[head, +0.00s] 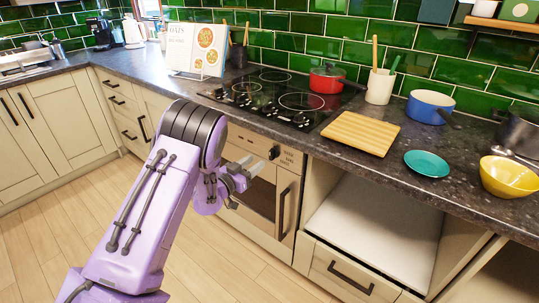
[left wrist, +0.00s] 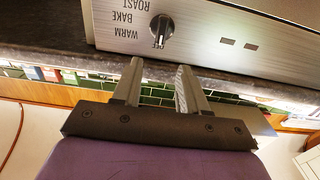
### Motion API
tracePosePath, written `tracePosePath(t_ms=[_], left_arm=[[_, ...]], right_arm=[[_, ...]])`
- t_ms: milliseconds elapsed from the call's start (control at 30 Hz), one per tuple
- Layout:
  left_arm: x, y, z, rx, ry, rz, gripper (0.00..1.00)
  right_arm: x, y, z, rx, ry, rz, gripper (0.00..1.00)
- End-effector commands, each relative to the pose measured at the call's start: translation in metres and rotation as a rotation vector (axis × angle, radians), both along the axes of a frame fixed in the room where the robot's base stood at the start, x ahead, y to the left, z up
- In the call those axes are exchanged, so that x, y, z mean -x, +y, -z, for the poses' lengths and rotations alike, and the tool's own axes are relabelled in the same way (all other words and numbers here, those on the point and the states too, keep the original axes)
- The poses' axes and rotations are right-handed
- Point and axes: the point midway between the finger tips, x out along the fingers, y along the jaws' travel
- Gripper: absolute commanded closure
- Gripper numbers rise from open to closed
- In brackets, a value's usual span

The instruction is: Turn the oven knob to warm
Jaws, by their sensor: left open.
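The oven knob (head: 274,152) is dark and sits on the front panel (head: 291,160) of the built-in oven, under the worktop. In the left wrist view the knob (left wrist: 161,29) appears upside down, its long grip lined up with the OFF mark. The labels WARM, BAKE and ROAST (left wrist: 130,19) are printed beside it. My left gripper (head: 240,177) is in front of the oven, close to the knob and apart from it. In the left wrist view its two fingers (left wrist: 160,66) are spread and empty, with the knob just beyond the tips. My right gripper is not seen.
The oven door handle (head: 284,210) sticks out below the panel. A black hob (head: 262,98) with a red pot (head: 326,79) is above. A cutting board (head: 360,134) and teal plate (head: 427,163) lie on the worktop. The floor in front is clear.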

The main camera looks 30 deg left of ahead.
Motion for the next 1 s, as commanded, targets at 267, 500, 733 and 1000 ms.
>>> tracePosePath(t_ms=[267, 500, 733, 1000], left_arm=[[-0.062, -0.006, -0.001, 0.002, 0.001, 0.000, 0.57], [-0.085, -0.008, 0.001, 0.005, 0.004, -0.002, 0.57], [-0.086, -0.008, 0.002, 0.005, 0.005, -0.003, 0.57], [-0.086, -0.010, 0.002, 0.003, 0.004, -0.002, 0.96]], right_arm=[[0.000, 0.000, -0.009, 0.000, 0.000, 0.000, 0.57], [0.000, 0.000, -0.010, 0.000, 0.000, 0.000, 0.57], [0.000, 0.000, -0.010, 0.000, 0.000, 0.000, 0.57], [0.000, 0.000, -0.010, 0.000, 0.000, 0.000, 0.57]])
